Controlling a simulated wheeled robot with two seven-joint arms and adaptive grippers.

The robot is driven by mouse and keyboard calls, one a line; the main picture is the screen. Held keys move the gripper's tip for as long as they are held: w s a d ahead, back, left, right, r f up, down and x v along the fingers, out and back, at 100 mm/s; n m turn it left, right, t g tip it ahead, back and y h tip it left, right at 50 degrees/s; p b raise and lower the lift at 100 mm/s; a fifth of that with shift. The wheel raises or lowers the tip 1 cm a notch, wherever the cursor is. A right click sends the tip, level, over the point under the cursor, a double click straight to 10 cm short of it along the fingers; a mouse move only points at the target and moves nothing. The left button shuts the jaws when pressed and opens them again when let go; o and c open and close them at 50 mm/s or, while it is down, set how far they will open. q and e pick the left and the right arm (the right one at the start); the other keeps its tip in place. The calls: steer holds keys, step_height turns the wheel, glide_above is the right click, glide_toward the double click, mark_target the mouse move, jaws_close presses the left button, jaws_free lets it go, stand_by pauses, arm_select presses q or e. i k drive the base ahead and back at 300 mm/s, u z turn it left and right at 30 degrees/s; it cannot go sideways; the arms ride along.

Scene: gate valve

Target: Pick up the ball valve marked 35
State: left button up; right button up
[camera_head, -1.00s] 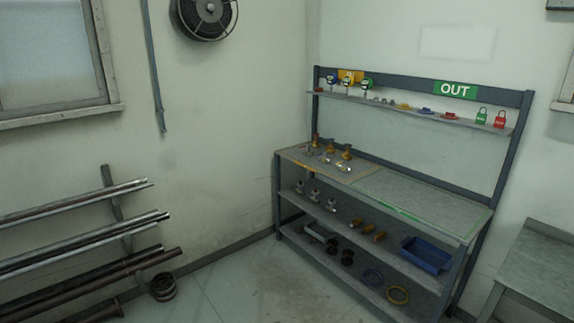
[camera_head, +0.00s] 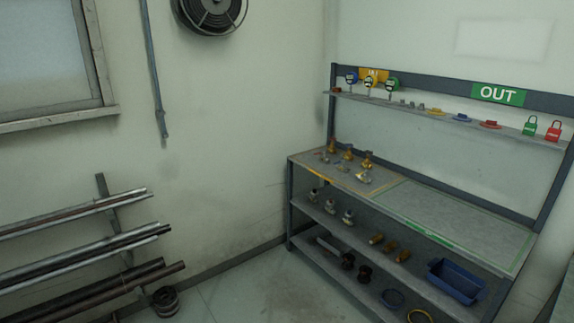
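Several small brass and silvery valves (camera_head: 348,155) stand on the left half of the workbench top (camera_head: 440,212), inside an orange-edged area. The pieces are too small to read any marking, so I cannot tell which is marked 35. Neither of my grippers is in view.
An upper rack shelf carries gauges (camera_head: 368,83), small parts and green and red padlocks (camera_head: 541,127), with an OUT sign (camera_head: 498,94). Pipes (camera_head: 80,243) project at left. The floor (camera_head: 240,290) before the bench is largely clear.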

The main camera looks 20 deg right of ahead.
mark_target(364, 178)
steer(key=u, duration=0.15)
steer(key=i, duration=1.65)
steer(key=z, duration=1.2)
steer(key=i, duration=0.35)
steer(key=z, duration=0.25)
